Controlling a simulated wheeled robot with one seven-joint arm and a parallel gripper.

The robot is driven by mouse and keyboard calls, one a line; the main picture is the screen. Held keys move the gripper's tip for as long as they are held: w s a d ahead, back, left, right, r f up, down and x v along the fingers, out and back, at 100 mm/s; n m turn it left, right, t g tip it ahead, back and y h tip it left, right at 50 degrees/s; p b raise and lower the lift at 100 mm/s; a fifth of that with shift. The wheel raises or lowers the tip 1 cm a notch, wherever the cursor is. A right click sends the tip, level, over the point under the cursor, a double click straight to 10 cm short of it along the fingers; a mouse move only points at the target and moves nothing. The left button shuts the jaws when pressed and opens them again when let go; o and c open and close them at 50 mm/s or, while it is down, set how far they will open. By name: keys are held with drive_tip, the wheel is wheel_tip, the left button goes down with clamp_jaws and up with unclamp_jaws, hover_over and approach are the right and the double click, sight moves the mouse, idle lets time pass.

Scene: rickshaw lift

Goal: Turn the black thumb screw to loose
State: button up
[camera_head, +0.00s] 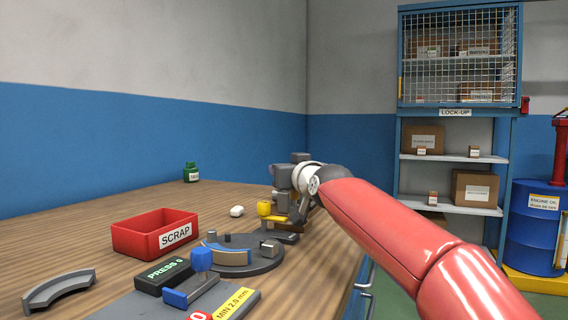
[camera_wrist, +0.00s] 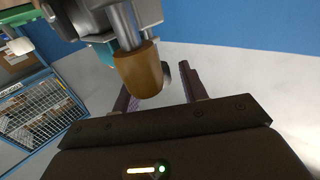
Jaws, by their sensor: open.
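In the wrist view, my gripper (camera_wrist: 155,84) is open, with its two dark fingers apart. A brass-coloured cylinder (camera_wrist: 138,70) on a steel rod hangs in front of the left finger and partly hides it. A small dark rounded piece (camera_wrist: 166,76) shows just right of the cylinder, between the fingers; it may be the black thumb screw, but I cannot tell for certain. No contact with it is visible.
A red SCRAP box (camera_head: 140,236), a round dark fixture plate (camera_head: 222,262), a black PRESS block (camera_head: 160,275) and a curved grey part (camera_head: 58,289) are on the wooden bench. The bench behind the box is mostly clear.

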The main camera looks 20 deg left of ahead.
drive_tip(key=shift+w+a, duration=0.5)
drive_tip(key=shift+w, duration=0.05)
clamp_jaws()
